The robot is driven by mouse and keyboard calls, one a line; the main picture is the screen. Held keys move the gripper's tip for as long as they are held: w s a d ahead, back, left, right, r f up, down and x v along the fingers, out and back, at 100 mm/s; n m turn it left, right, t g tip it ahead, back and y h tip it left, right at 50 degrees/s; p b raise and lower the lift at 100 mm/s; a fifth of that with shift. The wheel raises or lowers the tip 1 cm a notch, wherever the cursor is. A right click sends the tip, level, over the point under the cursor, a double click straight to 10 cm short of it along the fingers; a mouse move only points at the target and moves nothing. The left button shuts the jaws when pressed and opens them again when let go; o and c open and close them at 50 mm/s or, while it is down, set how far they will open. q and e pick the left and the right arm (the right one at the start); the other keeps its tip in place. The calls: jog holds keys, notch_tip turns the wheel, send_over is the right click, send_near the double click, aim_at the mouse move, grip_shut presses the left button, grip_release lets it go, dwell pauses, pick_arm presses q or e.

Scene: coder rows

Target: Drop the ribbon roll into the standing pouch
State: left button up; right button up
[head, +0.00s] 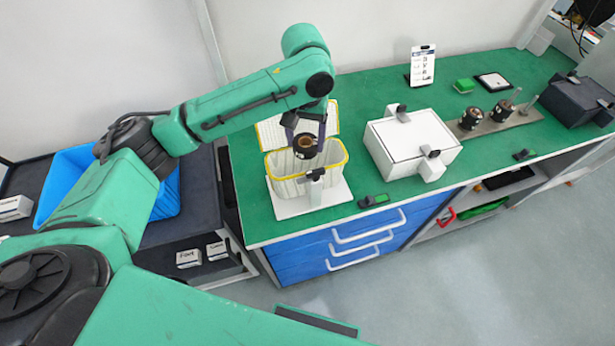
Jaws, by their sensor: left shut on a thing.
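A whitish ribbed pouch (330,178) with a yellow rim stands open on a white base plate (330,199) near the bench's front left. My left gripper (305,138) points down over its mouth, shut on a dark ribbon roll with a brown centre (305,147). The roll appears at the pouch's opening; whether it is just above or slightly inside the rim I cannot tell. The pouch's inside is partly hidden by the roll and fingers. My right gripper is not in view.
A similar yellow-edged whitish piece (268,134) is behind the pouch. A white box (410,145) stands to the right on the green bench (370,93). Farther right are a metal holder (480,126) and a dark box (577,101). A blue bin (75,170) is at left.

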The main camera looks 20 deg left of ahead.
pick_arm(q)
jog(key=shift+w+f, duration=0.15)
jog(key=shift+f, duration=0.05)
jog(key=shift+r, duration=0.15)
jog(key=shift+s+r, duration=0.15)
jog(key=shift+s, duration=0.25)
jog(key=o, duration=1.3)
jog(key=shift+s+r, duration=0.1)
jog(key=shift+s, duration=0.05)
jog(key=shift+o, duration=0.2)
jog(key=shift+w+r, duration=0.15)
jog(key=shift+w, duration=0.1)
notch_tip(320, 180, up, 14)
jog(key=shift+s+p, duration=0.2)
jog(key=shift+p, duration=0.15)
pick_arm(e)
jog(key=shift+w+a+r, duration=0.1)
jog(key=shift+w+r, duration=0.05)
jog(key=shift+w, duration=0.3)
